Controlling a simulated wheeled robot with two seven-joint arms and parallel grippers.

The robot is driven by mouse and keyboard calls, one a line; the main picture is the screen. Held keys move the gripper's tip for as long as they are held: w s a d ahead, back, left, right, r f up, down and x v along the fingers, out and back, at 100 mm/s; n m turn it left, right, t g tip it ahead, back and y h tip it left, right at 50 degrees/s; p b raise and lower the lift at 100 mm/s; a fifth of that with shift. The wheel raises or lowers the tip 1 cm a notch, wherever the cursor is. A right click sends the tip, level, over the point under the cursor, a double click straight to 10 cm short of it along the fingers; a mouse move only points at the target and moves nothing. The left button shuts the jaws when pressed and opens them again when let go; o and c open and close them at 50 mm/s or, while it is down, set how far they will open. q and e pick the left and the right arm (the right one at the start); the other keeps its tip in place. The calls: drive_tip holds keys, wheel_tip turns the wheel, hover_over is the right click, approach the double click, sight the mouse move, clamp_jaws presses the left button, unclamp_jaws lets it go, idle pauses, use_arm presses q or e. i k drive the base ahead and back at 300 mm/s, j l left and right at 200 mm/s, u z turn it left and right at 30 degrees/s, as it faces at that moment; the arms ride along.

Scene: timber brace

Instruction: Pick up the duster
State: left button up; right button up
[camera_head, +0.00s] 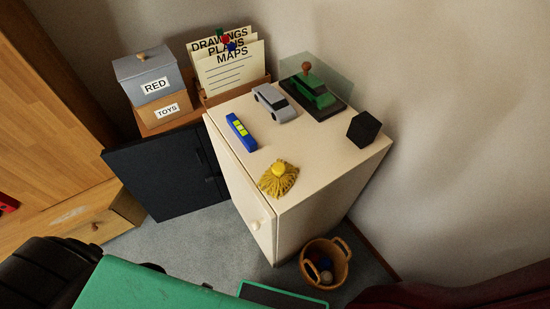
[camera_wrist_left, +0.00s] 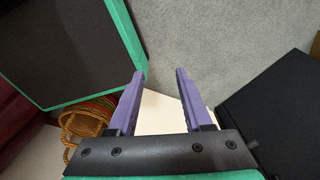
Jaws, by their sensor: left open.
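The duster (camera_head: 279,178), a fan of yellow strands with a brighter yellow knob, lies on the cream cabinet (camera_head: 318,163) near its front edge in the head view. My left gripper (camera_wrist_left: 159,71) shows only in the left wrist view, with its two purple fingers apart and nothing between them. A pale surface, likely the cabinet, shows behind the fingers. The duster cannot be seen in the wrist view. In the head view neither gripper's fingers are visible. My right gripper is in neither view.

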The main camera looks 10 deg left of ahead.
sight(278, 177)
drive_tip(key=k+l+u, duration=0.1)
drive_tip(key=u, duration=0.3)
drive_tip(key=k+l+u, duration=0.1)
drive_tip(key=l+u, duration=0.2)
drive_tip(key=u, duration=0.15)
drive_tip(key=k+l+u, duration=0.15)
drive_tip(key=u, duration=0.25)
drive_tip(key=k+l+u, duration=0.15)
drive_tip(key=u, duration=0.3)
drive_tip(key=k, duration=0.15)
drive_tip(key=i, duration=0.45)
